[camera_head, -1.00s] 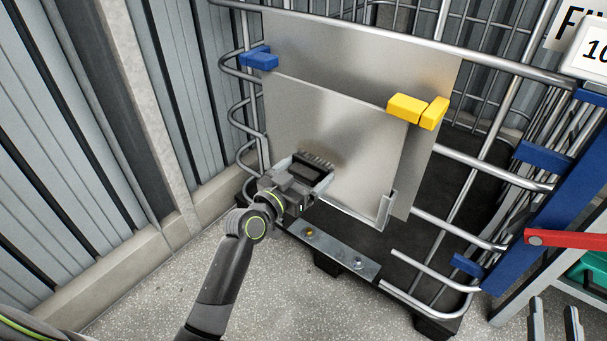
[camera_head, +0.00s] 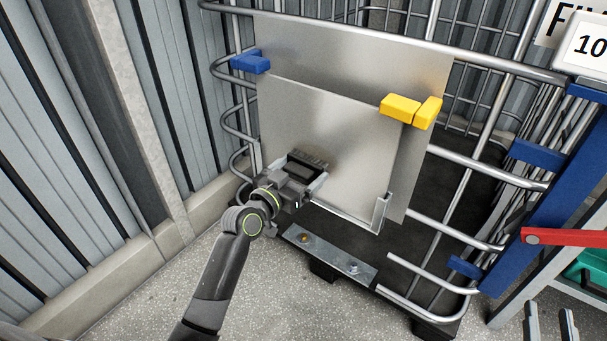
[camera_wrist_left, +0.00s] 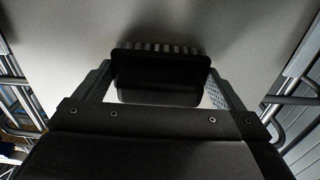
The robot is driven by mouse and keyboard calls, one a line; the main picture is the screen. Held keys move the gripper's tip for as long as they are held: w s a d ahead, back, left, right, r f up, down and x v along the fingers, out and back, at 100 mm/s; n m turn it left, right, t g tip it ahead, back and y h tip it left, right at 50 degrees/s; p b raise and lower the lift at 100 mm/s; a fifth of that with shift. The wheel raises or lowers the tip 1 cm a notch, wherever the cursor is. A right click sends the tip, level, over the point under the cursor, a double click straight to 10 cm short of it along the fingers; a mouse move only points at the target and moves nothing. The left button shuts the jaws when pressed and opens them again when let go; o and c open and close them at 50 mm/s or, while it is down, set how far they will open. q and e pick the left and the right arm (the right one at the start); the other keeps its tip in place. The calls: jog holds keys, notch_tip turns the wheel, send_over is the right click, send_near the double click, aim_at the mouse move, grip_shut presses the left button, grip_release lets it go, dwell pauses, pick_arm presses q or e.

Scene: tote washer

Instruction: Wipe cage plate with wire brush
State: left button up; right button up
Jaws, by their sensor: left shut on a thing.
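The cage plate (camera_head: 335,130) is a grey metal sheet standing upright on the front of a wire cage, in front of a larger sheet (camera_head: 400,60). My left gripper (camera_head: 302,178) is shut on the black wire brush (camera_head: 306,163) at the plate's lower left. In the left wrist view the brush (camera_wrist_left: 160,75) sits between both fingers, bristles toward the plate (camera_wrist_left: 240,30). The bristles look at or very near the plate; contact cannot be told for sure. My right gripper (camera_head: 549,322) shows only as two separated fingertips at the lower right edge, empty.
A blue clip (camera_head: 250,62) and yellow blocks (camera_head: 412,110) sit at the plate's upper corners. An L-shaped bracket (camera_head: 381,213) is at its lower right. Cage tubes (camera_head: 485,170) surround it. A red lever (camera_head: 565,237) is at right. A corrugated wall (camera_head: 60,150) stands left.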

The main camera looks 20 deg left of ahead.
pick_arm(q)
jog(key=a+f+b, duration=0.1)
jog(key=w+a+b, duration=0.1)
jog(key=a, duration=0.1)
jog(key=a+f+b, duration=0.1)
jog(key=shift+w+a+f+b, duration=0.25)
jog(key=shift+w+f+b, duration=0.05)
jog(key=shift+w+b, duration=0.1)
jog(key=shift+w+d, duration=0.1)
jog(key=shift+w, duration=0.05)
jog(key=shift+s+d+p, duration=0.2)
jog(key=shift+s+d, duration=0.05)
jog(key=shift+d, duration=0.4)
jog(key=shift+s+d+p, duration=0.2)
jog(key=shift+s+d, duration=0.05)
jog(key=shift+d, duration=0.35)
jog(key=shift+s+d, duration=0.2)
jog(key=shift+d, duration=0.35)
jog(key=shift+s+d, duration=0.15)
jog(key=shift+d, duration=0.35)
jog(key=shift+s+d+p, duration=0.1)
jog(key=shift+s+d, duration=0.3)
jog(key=shift+d, duration=0.7)
jog(key=shift+s+d+p, duration=0.1)
jog(key=shift+s+d, duration=0.35)
jog(key=shift+d, duration=0.7)
jog(key=shift+s+d+p, duration=0.1)
jog(key=shift+s+d, duration=0.3)
jog(key=shift+d, duration=0.7)
